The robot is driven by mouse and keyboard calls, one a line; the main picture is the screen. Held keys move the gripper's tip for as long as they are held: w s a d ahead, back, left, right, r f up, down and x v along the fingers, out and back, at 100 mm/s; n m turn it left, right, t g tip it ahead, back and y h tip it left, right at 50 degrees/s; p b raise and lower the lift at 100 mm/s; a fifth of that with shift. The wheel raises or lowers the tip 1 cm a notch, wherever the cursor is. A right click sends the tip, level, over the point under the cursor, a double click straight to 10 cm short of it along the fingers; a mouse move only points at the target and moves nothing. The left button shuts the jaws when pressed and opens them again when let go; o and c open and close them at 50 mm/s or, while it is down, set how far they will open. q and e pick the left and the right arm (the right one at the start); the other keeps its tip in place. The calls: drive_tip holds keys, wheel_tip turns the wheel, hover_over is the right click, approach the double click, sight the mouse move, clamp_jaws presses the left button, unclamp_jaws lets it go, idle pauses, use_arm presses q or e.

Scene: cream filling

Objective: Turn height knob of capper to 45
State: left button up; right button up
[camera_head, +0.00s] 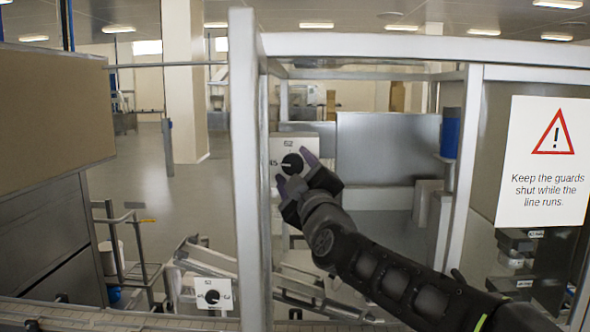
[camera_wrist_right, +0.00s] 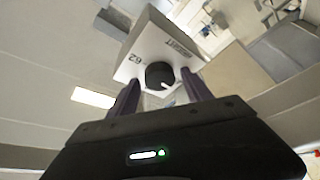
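The black round knob (camera_head: 292,163) sits on the front of a white box behind the guard frame. In the right wrist view the knob (camera_wrist_right: 159,75) carries a white pointer mark. The box face (camera_wrist_right: 178,48) there reads HEIGHT, with a small number beside the knob. A 45 seems to show at the left of the face in the head view, partly cut by the post. My right gripper (camera_head: 295,168) is open, its purple-grey fingers on either side of the knob's line. Gaps to the knob show in the wrist view; contact is not visible. My left gripper is out of view.
A pale upright post (camera_head: 247,170) stands just left of the knob. My right arm reaches in through the frame opening. A second white plate with a black knob (camera_head: 212,297) is lower left. A warning sign (camera_head: 548,160) hangs at right.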

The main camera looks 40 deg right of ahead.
drive_tip(key=c, duration=1.2)
drive_tip(key=shift+r+n+p, duration=0.2)
drive_tip(key=shift+n+p, duration=0.3)
drive_tip(key=shift+n+y, duration=0.3)
drive_tip(key=shift+y, duration=0.1)
drive_tip(key=shift+f, duration=0.2)
drive_tip(key=o, duration=1.3)
drive_tip(key=shift+o, duration=0.2)
drive_tip(key=b+v, duration=0.3)
drive_tip(key=v, duration=0.4)
drive_tip(key=shift+s, duration=0.4)
